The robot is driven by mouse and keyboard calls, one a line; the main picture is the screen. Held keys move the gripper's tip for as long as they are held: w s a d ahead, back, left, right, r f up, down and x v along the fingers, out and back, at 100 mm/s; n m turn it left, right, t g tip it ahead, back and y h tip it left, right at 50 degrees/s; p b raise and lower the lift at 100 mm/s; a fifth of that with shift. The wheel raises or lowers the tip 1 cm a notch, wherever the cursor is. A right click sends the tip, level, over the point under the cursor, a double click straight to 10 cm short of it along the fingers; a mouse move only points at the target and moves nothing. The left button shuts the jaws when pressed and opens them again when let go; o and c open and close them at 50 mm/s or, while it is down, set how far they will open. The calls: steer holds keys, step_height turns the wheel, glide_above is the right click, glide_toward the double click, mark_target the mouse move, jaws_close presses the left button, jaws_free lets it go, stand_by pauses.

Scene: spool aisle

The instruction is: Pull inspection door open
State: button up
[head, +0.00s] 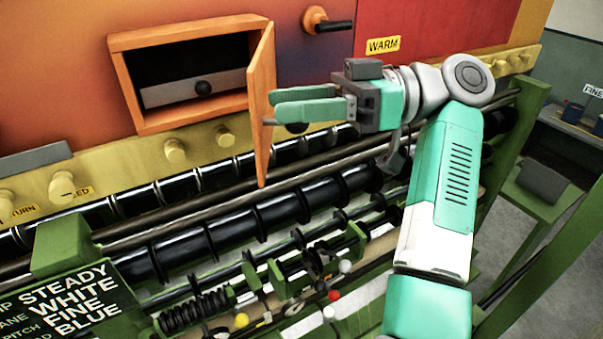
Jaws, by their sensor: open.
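The inspection door (262,105) is an orange panel hinged on the right side of an orange box frame (150,42). It stands swung well out from the frame, so the opening shows. Inside is a grey drawer-like front (165,93) with a dark round knob (203,88). My gripper (275,104) points left, with its two green fingers apart. The fingertips are at the right side of the door, near a small grey handle end at its edge. I cannot tell whether they touch the door. No object shows between the fingers.
Black rollers (220,238) and rods run below the door. A yellow rail with knobs (175,150) lies under the box. An orange knob with a dark lever (325,22) sits above my gripper. A green-framed sign (70,300) stands at lower left.

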steer(key=s+r+b, duration=0.1)
steer(key=s+b, duration=0.2)
steer(key=s, duration=1)
steer(key=shift+s+a+r, duration=0.15)
steer(key=shift+s+a, duration=0.15)
steer(key=shift+a, duration=0.05)
steer(key=shift+c, duration=0.4)
